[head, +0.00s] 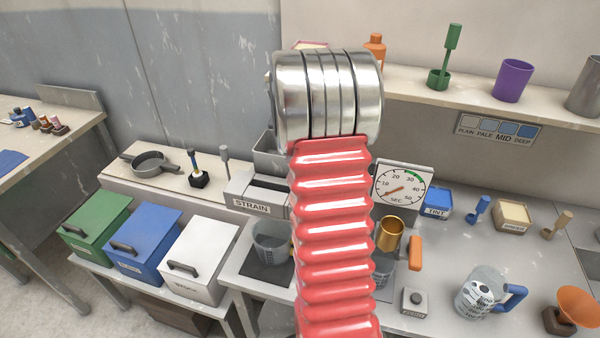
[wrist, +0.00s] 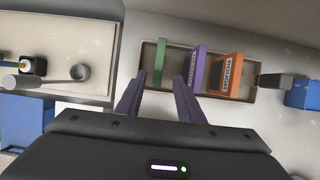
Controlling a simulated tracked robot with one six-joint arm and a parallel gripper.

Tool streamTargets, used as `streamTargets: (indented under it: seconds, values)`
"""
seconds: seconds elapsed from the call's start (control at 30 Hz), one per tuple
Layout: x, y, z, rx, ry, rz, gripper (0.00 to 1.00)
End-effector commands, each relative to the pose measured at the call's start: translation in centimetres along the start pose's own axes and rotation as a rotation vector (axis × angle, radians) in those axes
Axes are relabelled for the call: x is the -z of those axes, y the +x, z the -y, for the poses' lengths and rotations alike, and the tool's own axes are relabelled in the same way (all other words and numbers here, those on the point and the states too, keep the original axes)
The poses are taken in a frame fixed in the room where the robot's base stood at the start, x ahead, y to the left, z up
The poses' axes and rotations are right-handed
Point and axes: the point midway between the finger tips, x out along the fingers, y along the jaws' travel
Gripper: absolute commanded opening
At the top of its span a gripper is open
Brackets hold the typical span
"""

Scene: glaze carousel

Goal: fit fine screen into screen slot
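A tan tray (wrist: 150,50) in the wrist view holds three upright thin pieces: a green one (wrist: 160,61), a purple one (wrist: 198,68) and an orange one (wrist: 226,73). The purple and orange ones carry labels too small to read, so I cannot tell which is the fine screen. My gripper (wrist: 157,88) is open and empty, its fingers just short of the tray and apart from the pieces. In the head view a grey box marked STRAIN (head: 252,208) has a dark opening on top; I cannot tell if this is the screen slot. My red arm hides its right side and my gripper.
Green (head: 95,222), blue (head: 143,245) and white (head: 199,262) lidded boxes stand front left. A dial (head: 401,189), a gold cup (head: 389,235) and a blue-handled jug (head: 478,290) stand right of my arm. A shelf (head: 480,108) runs behind.

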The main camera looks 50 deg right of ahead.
Motion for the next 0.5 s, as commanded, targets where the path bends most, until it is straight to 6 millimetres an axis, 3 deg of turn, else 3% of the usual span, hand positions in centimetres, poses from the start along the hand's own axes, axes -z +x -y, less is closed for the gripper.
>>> streamTargets:
  seconds: [0.23,0.5]
  values:
    - [0.0,2.0,0.1,0.001,0.002,-0.002,0.34]
    - [-0.1,2.2,0.1,0.001,0.003,0.0,0.34]
